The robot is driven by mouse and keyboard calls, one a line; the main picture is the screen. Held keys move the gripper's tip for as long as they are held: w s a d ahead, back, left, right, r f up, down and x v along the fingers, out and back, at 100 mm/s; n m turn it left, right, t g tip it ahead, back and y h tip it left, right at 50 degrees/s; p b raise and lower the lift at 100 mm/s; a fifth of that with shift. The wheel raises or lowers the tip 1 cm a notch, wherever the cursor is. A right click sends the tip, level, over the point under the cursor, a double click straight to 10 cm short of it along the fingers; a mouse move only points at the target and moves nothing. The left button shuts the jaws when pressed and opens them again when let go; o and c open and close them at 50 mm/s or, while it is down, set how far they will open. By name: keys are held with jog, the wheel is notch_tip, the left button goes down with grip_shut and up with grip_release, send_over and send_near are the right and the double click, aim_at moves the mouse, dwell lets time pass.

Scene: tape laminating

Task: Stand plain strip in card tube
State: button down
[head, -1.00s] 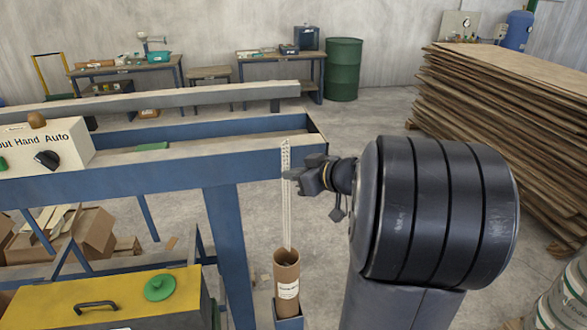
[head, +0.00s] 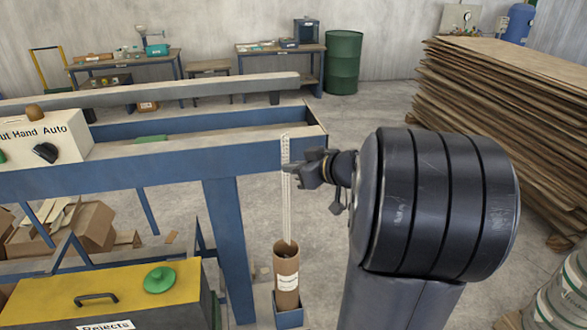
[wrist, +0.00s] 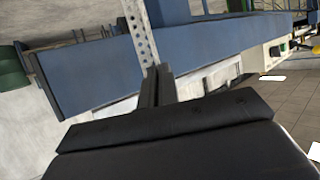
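A long pale strip (head: 286,205) with rows of small dark dots or holes hangs upright in the head view. My gripper (head: 291,168) is shut on it near its upper end, from the right side. The wrist view shows the strip (wrist: 138,32) rising from between the two closely set dark fingers (wrist: 157,82). The brown card tube (head: 287,268) with a white label stands upright below. The strip's lower end is at the tube's mouth and appears just inside the rim; how deep it reaches is hidden.
The tube sits in a blue square holder (head: 288,317) beside a blue machine leg (head: 229,245). The blue frame rail (head: 150,170) runs just behind the strip. A yellow-topped reject box (head: 115,290) stands at lower left. Stacked brown sheets (head: 500,130) are at right.

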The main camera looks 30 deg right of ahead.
aim_at(289, 185)
jog(key=shift+b, duration=0.45)
jog(key=shift+f, duration=0.1)
dwell(0.4)
notch_tip(289, 185, down, 6)
jog(key=b, duration=0.8)
jog(key=shift+b, duration=0.35)
dwell(0.8)
jog(key=shift+r, duration=0.2)
jog(key=shift+r, duration=0.3)
jog(key=shift+w+b, duration=0.25)
jog(key=shift+b, duration=0.5)
jog(key=shift+f, duration=0.15)
dwell(0.3)
